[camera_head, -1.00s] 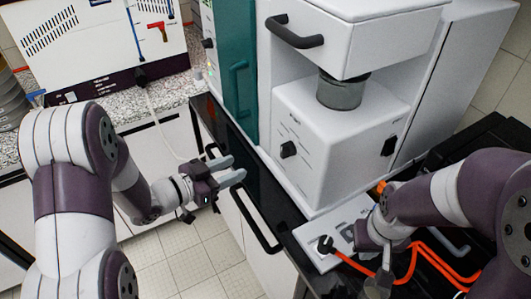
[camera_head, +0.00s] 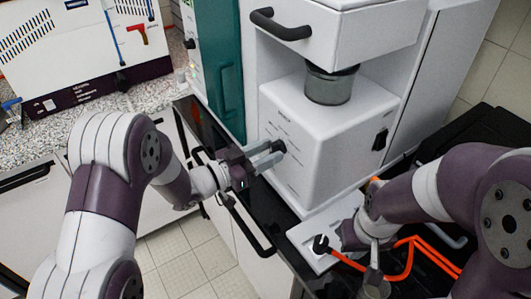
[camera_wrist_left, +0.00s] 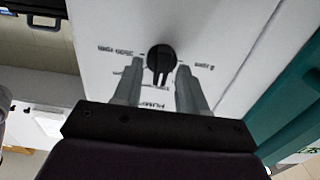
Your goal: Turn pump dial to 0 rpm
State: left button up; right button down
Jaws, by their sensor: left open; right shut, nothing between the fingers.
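The pump dial (camera_wrist_left: 161,62) is a round black knob on the front of a white box. In the left wrist view its pointer lies along the picture's vertical, between a "2500 rpm" mark and a "0 rpm" mark on opposite sides. My left gripper (camera_head: 277,155) is open, its two grey fingers (camera_wrist_left: 160,90) on either side of the knob. I cannot tell whether they touch it. In the head view the fingers partly hide the dial (camera_head: 279,146). My right gripper (camera_head: 372,270) is at the lower right, shut and empty, by the orange cable.
The white pump housing (camera_head: 310,150) stands on a black bench top, with a grey cylinder (camera_head: 332,86) above it. A teal panel (camera_head: 222,60) is to its left. An orange cable (camera_head: 405,262) runs from a black plug (camera_head: 321,243) on a white plate. A black switch (camera_head: 380,139) is on the housing.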

pick_arm(q)
jog(key=shift+a, duration=0.1)
grip_shut()
jog(key=n+p, duration=0.2)
jog(key=n, duration=0.1)
jog(key=shift+w+r+p, duration=0.1)
jog(key=shift+r+p, duration=0.1)
jog(key=shift+p, duration=0.2)
jog(key=shift+w+a+f+n+p, duration=0.1)
jog(key=shift+f+n+p, duration=0.1)
jog(key=shift+n+p, duration=2.7)
jog(key=shift+w+f+n+p, duration=0.15)
jog(key=shift+n+p, duration=1.1)
jog(key=shift+n, duration=3.25)
jog(key=shift+s, duration=0.1)
